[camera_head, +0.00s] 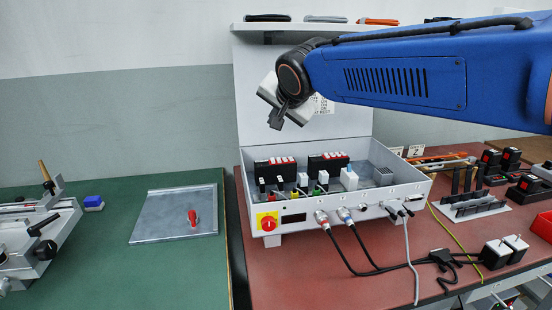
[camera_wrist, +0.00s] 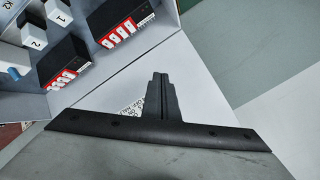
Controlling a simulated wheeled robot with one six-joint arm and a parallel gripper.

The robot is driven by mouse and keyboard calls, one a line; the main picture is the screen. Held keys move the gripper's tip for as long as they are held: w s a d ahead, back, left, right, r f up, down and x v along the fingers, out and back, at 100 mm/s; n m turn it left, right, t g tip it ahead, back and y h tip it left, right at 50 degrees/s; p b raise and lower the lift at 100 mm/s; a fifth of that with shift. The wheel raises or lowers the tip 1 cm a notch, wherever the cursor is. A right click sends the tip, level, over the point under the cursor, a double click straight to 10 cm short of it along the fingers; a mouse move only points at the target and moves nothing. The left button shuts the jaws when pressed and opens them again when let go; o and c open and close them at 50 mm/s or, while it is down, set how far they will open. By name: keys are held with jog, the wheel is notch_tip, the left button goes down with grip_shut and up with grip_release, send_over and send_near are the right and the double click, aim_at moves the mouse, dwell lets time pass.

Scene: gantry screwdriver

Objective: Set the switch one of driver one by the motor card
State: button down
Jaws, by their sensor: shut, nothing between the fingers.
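An open grey control box (camera_head: 340,200) stands on the red-brown bench. Two black driver modules with red-and-white switch blocks sit in it, a left one (camera_head: 275,172) and a right one (camera_head: 328,163). Both modules show in the wrist view, one lower (camera_wrist: 62,68) and one upper (camera_wrist: 112,28). The switch positions are too small to read. A printed white card (camera_head: 323,104) is on the raised lid, partly behind my wrist; its text is not fully legible. In the wrist view my fingers partly cover it (camera_wrist: 130,110). My gripper (camera_head: 277,122) is shut and empty, above the box before the lid.
White blocks marked 1 (camera_wrist: 60,16) and 2 (camera_wrist: 33,40) stand near the modules. Cables (camera_head: 370,250) run from the box front. A red rotary switch (camera_head: 268,222) is at front left. Tools lie on the shelf above (camera_head: 300,24). A grey plate (camera_head: 178,215) lies on the green bench.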

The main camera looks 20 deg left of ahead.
aim_at(274, 162)
jog(key=shift+f, duration=0.1)
jog(key=shift+w+a+f, duration=0.1)
jog(key=shift+w+f, duration=0.05)
jog(key=shift+f, duration=1.3)
jog(key=shift+w+a+f, duration=0.1)
jog(key=shift+f, duration=1.3)
jog(key=shift+w+a+f, duration=0.1)
jog(key=shift+w+f, duration=0.05)
jog(key=shift+f, duration=1.3)
jog(key=shift+f, duration=0.2)
jog(key=shift+f, duration=0.2)
jog(key=shift+w+f, duration=0.1)
jog(key=shift+f, duration=0.2)
jog(key=shift+r, duration=0.75)
jog(key=shift+s+d+r, duration=0.1)
jog(key=shift+s+r, duration=0.1)
jog(key=shift+r, duration=1.05)
jog(key=shift+s+d+r, duration=0.1)
jog(key=shift+s+r, duration=0.05)
jog(key=shift+r, duration=1.05)
